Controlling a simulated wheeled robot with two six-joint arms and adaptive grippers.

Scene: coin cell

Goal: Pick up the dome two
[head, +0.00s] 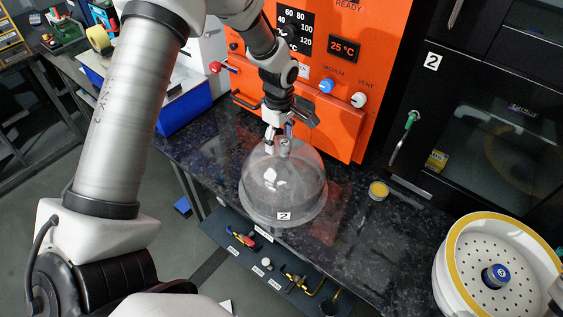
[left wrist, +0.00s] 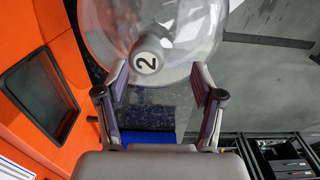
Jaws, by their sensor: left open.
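The clear glass dome two (head: 262,190) stands upright on the dark speckled counter, with a white "2" label low on its front. A small knob (head: 284,147) sits on its top. My left gripper (head: 279,138) points down just above the dome, its fingers open around or just above the knob. The open fingers (left wrist: 160,72) are wide apart; I cannot tell whether one touches the knob. My right gripper is not in view.
The orange vacuum oven (head: 335,85) stands close behind the dome. A white perforated bowl (head: 452,268) stands at far right. Tools lie on a shelf (head: 232,232) below.

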